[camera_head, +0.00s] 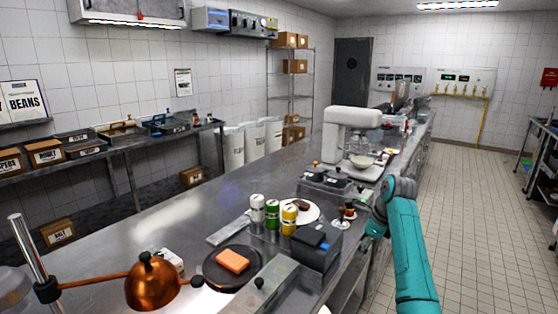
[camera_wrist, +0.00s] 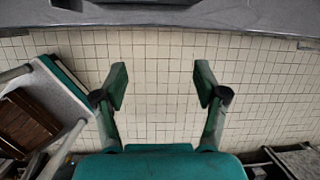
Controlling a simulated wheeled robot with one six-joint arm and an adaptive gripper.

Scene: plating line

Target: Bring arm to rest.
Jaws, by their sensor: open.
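My gripper (camera_wrist: 161,86) is open in the wrist view, its two dark green fingers wide apart with nothing between them. Pale floor tiles show beyond the gap. In the head view my teal arm (camera_head: 408,245) rises along the right side of the steel counter (camera_head: 170,225), bent at its upper joint.
A copper lamp (camera_head: 152,280), a dark plate with an orange block (camera_head: 233,261), several jars, a dark grey box (camera_head: 316,246) and a white mixer (camera_head: 346,135) stand on the counter. The tiled aisle (camera_head: 475,200) right of my arm is clear.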

